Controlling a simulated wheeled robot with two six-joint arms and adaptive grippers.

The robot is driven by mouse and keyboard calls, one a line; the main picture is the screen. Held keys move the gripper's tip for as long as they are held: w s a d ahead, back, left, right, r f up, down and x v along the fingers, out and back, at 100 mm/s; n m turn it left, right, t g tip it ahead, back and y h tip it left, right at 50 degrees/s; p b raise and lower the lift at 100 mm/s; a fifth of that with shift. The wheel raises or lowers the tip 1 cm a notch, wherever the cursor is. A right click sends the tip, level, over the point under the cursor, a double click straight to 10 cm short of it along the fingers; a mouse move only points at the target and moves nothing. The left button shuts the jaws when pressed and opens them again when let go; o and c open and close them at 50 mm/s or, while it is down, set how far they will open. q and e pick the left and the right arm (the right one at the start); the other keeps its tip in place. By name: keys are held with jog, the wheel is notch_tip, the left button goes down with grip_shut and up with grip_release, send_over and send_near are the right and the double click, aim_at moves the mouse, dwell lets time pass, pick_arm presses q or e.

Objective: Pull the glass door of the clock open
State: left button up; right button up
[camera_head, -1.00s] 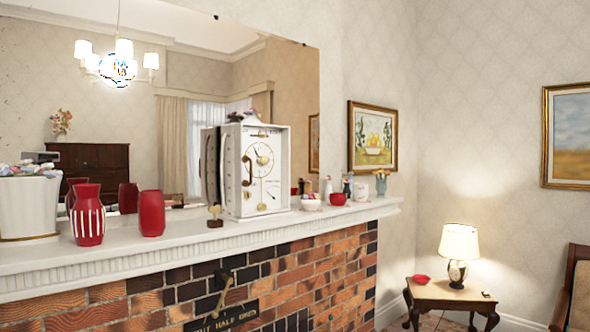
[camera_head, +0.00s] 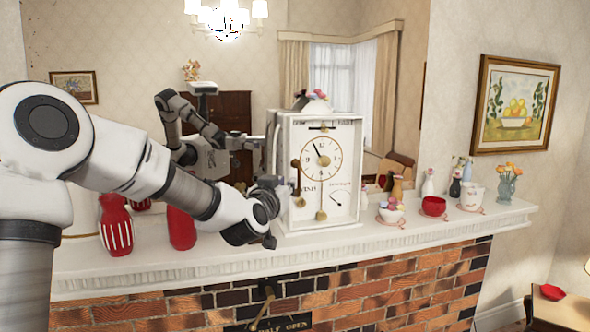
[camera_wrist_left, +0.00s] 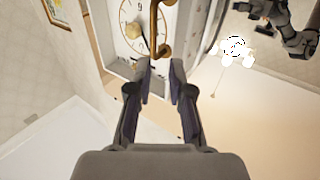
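The white box-shaped clock (camera_head: 345,222) stands upright on the mantel, its dial and pendulum facing out. I see no gap at its front, so the glass door looks shut; the glass itself is hard to make out. A brass handle (camera_head: 296,178) sits upright at the left of the front. My left gripper (camera_head: 274,208) is at the clock's lower left, close to the handle. In the left wrist view its fingers (camera_wrist_left: 160,82) are apart with nothing between them, and the handle (camera_wrist_left: 155,22) lies just beyond the tips. My right gripper is not in view.
Red vases (camera_head: 115,225) stand left of the clock, partly behind my arm. A red bowl (camera_head: 434,206), small figurines and a flower vase (camera_head: 506,186) stand to its right. A large mirror behind reflects my arm. The mantel (camera_head: 330,246) edge runs below the gripper.

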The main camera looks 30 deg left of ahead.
aim_at(299, 180)
pick_arm(q)
jog(key=p+x, duration=0.1)
jog(key=x, duration=0.1)
jog(key=p+x, duration=0.1)
jog(key=x, duration=0.2)
jog(key=d+f+p+x, duration=0.1)
jog(key=x, duration=0.2)
jog(key=shift+w, duration=0.4)
jog(key=shift+s+a+r, duration=0.1)
jog(key=shift+s+a, duration=0.05)
jog(key=shift+s, duration=0.25)
jog(key=shift+w, duration=0.1)
grip_shut()
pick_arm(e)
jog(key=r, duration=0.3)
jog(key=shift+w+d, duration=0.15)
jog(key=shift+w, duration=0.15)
pick_arm(q)
jog(key=shift+d, duration=0.2)
